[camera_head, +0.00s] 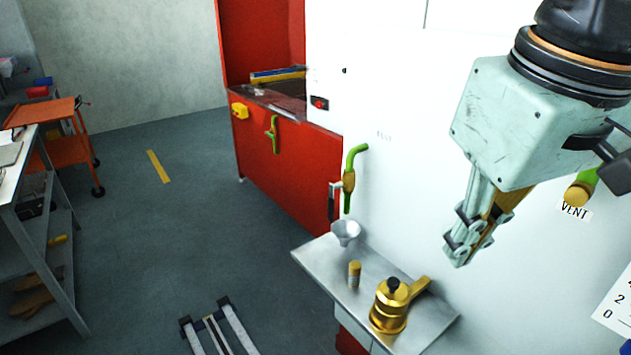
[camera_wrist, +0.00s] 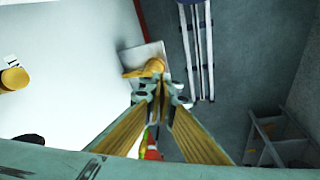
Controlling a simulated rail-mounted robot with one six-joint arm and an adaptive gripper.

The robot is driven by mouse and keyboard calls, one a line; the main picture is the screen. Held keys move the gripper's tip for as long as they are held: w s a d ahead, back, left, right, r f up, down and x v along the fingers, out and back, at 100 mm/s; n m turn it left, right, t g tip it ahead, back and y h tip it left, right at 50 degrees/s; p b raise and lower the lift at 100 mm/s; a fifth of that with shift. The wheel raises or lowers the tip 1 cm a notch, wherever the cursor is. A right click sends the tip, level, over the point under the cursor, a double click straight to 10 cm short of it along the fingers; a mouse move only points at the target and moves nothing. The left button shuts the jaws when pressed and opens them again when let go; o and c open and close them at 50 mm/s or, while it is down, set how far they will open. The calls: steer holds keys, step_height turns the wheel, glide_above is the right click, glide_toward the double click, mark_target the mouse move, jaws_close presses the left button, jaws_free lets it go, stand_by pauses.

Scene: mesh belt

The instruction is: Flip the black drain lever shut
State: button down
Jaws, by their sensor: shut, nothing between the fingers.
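The black drain lever (camera_head: 331,207) is on the brass valve (camera_head: 349,181) of a green pipe, on the side of the white cabinet. Its handle hangs down to the left of the valve, roughly in line with the pipe. My gripper (camera_head: 456,250) is shut and empty, pointing down at the upper right, well to the right of the lever and apart from it. In the wrist view my gripper (camera_wrist: 160,98) also shows shut with nothing held. I cannot make out the lever in the wrist view.
Below the valve a metal shelf (camera_head: 320,262) holds a funnel (camera_head: 345,232), a small brass cylinder (camera_head: 354,274) and a brass pot (camera_head: 390,308). A second green valve (camera_head: 273,134) is on the red panel. A VENT outlet (camera_head: 578,194) lies at right. The grey floor at left has free room.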

steer(key=w+a+r+n+g+p, duration=0.1)
steer(key=w+a+r+n+p, duration=0.15)
steer(key=w, duration=0.75)
steer(key=w+a+r+n+g+p, duration=0.1)
steer(key=w+a+n+p, duration=0.2)
steer(key=w, duration=0.6)
steer(key=w+a+r+n+g+p, duration=0.1)
steer(key=w+r+n+p, duration=0.3)
steer(key=w, duration=0.6)
steer(key=w+a+f+n+g+p, duration=0.1)
steer(key=w+a+f+n+p, duration=0.1)
steer(key=w+a+f+n, duration=0.2)
steer(key=w+a+f+n+g+h+p, duration=0.1)
steer(key=w+a+f+n+p, duration=0.2)
steer(key=w+f, duration=0.6)
steer(key=w+a+f+n+g+h+p, duration=0.1)
steer(key=w+a+f+n+p, duration=0.1)
steer(key=w+a+f+n, duration=0.3)
steer(key=shift+w+a+f+g, duration=0.25)
steer(key=shift+w+f, duration=1.1)
steer(key=shift+w, duration=0.75)
steer(key=shift+d+f+n, duration=0.1)
steer(key=shift+f+n, duration=0.1)
steer(key=shift+n, duration=0.05)
steer(key=s+d+f, duration=0.4)
steer(key=s+f, duration=0.2)
steer(key=f, duration=0.3)
steer(key=shift+s+d, duration=0.15)
